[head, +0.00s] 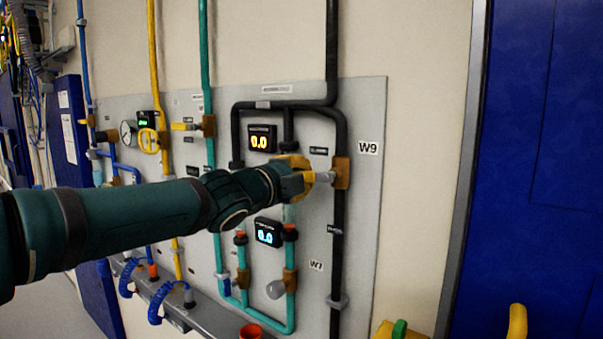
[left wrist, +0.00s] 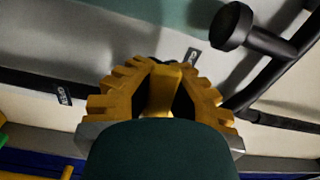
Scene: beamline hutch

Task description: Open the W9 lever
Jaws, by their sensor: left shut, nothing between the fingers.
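The W9 label (head: 369,148) is on the grey panel, right of a brass valve body (head: 341,173) on a black vertical pipe. A lever (head: 325,177) points left from this valve, roughly level, across the pipe. Its left end is hidden by my left gripper (head: 304,176), which is at or just in front of it; I cannot tell if they touch. In the left wrist view the yellow fingers (left wrist: 165,68) come together at their tips. A yellow bar (left wrist: 162,92) shows between their bases, seemingly beyond them. My right gripper is not in view.
Displays (head: 262,138) and (head: 267,232) reading 0.0 flank my arm. A W7 label (head: 316,265) and small valves are below. A black pipe fitting (left wrist: 232,25) shows close by in the wrist view. A blue door (head: 540,150) is at right, with yellow shapes (head: 517,322) below.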

